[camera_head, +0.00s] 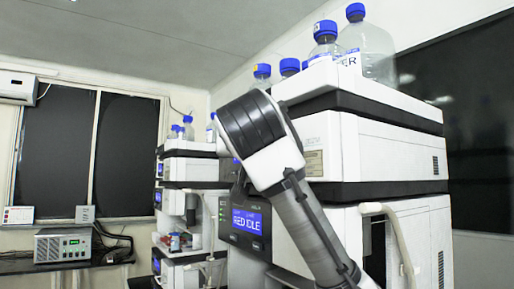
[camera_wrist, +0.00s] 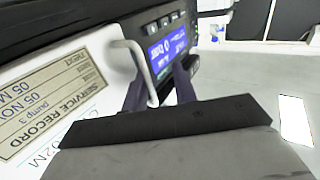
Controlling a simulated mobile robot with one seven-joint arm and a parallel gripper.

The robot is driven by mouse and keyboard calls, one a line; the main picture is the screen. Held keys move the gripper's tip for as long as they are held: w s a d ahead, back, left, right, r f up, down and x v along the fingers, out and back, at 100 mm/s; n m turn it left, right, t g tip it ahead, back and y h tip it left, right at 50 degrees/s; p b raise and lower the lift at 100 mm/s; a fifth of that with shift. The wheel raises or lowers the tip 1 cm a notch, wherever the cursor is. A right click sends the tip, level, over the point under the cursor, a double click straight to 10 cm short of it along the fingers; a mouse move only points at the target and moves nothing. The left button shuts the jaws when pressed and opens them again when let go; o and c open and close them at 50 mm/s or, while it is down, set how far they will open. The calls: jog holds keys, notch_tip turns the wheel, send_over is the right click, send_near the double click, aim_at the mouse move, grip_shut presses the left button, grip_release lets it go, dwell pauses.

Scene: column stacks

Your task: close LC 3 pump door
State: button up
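The LC stack in front of me has a dark front panel with a lit blue display (camera_head: 247,222); the display also shows in the wrist view (camera_wrist: 168,50). In the wrist view a white panel carries a service record label reading pump 3 (camera_wrist: 50,95). A pale bent bar (camera_wrist: 141,62), like a handle, stands out close to the label. My gripper (camera_wrist: 162,88) has two dark fingers apart, with the bar's lower end near the left finger. I cannot tell whether they touch. My arm hides the gripper in the head view. How far the door stands open is unclear.
Blue-capped bottles (camera_head: 368,48) stand on top of the stack. Pale tubing (camera_head: 398,235) hangs on its right side. A second stack (camera_head: 190,170) stands further back to the left. A grey box (camera_head: 62,246) sits on a bench at the far left.

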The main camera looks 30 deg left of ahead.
jog(key=shift+w+d, duration=0.1)
jog(key=shift+d, duration=0.1)
jog(key=b+v, duration=0.5)
jog(key=v, duration=0.9)
jog(key=shift+a, duration=0.15)
